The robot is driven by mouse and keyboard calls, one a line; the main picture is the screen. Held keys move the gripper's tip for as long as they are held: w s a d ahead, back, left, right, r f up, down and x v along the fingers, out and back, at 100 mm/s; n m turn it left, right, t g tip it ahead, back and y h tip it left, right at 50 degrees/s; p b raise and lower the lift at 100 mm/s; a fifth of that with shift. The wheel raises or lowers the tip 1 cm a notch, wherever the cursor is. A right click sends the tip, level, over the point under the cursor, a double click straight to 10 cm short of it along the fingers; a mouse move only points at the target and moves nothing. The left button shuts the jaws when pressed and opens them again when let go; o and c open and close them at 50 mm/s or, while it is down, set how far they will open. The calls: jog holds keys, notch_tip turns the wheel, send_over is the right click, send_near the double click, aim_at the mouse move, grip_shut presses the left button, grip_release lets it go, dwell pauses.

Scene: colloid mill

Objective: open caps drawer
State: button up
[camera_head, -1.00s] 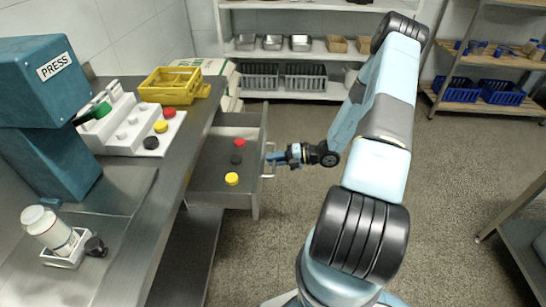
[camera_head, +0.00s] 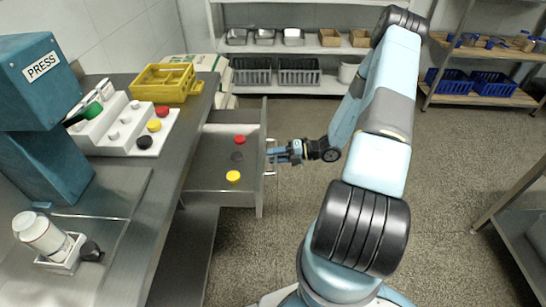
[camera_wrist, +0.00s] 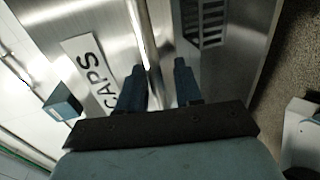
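The caps drawer (camera_head: 207,182) stands pulled out from under the steel counter. Inside lie a red cap (camera_head: 240,139), a black cap (camera_head: 237,156) and a yellow cap (camera_head: 233,177). Its bar handle (camera_head: 271,157) is on the front, on the right side in the head view. My gripper (camera_head: 272,153) is at this handle. In the wrist view, my gripper's two fingers (camera_wrist: 160,88) are apart, with the handle bar (camera_wrist: 143,40) running between them. The bar lies close to the left finger, and a gap shows towards the right one. A "CAPS" label (camera_wrist: 90,72) is on the drawer front.
On the counter (camera_head: 120,180) are a teal press (camera_head: 40,120), a white stepped rack with caps (camera_head: 125,130), a yellow crate (camera_head: 168,82) and a white bottle (camera_head: 40,233) lying tilted in a holder. Open floor (camera_head: 300,220) lies right of the drawer. Shelves stand behind and right.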

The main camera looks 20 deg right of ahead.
jog(key=v, duration=1.3)
jog(key=shift+d, duration=0.35)
jog(key=shift+s, duration=0.15)
jog(key=s+a+r+n+g+h, duration=0.2)
jog(key=a+r+n+h, duration=0.15)
jog(key=r+n, duration=0.45)
jog(key=s+a+r+n+g+h, duration=0.15)
jog(key=a+r+n, duration=0.25)
jog(key=r+n, duration=0.5)
jog(key=s+a+r+n+g+h, duration=0.1)
jog(key=a+r+n+g+h, duration=0.3)
jog(key=r, duration=0.7)
jog(key=s+a+r+n+t+h, duration=0.2)
jog(key=s+r+n+t, duration=0.1)
jog(key=s+r+n, duration=0.5)
jog(key=s+a+r+n+t+h, duration=0.3)
jog(key=s+r+n, duration=0.5)
jog(key=n, duration=0.3)
jog(key=shift+s+a+r+t, duration=0.2)
jog(key=shift+s+r+t, duration=0.15)
jog(key=shift+r+t, duration=0.25)
jog(key=shift+f, duration=0.1)
